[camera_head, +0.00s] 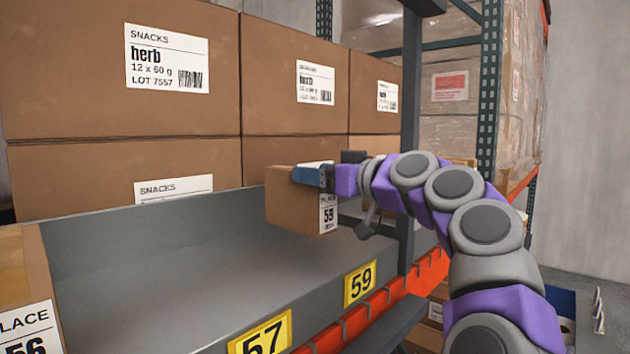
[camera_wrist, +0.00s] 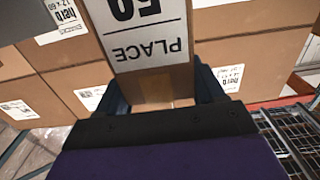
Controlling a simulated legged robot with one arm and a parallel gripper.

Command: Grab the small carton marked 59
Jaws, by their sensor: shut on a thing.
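The small carton (camera_head: 292,203) is brown with a white label reading "PLACE" and 59. In the head view it is held above the grey shelf tray (camera_head: 190,265), behind the yellow 59 tag (camera_head: 359,283). My gripper (camera_head: 318,176) is shut on the carton near its top. In the wrist view the carton (camera_wrist: 150,75) fills the space between the dark fingers of my gripper (camera_wrist: 165,103), its label upside down. The carton's far side is hidden. I cannot tell exactly how high it is above the tray.
Large brown "SNACKS" cartons (camera_head: 70,75) are stacked behind the tray. A carton marked 56 (camera_head: 22,270) stands at the left. A yellow 57 tag (camera_head: 262,337) is on the tray's front. A dark upright post (camera_head: 409,120) stands close to my arm. The tray's middle is empty.

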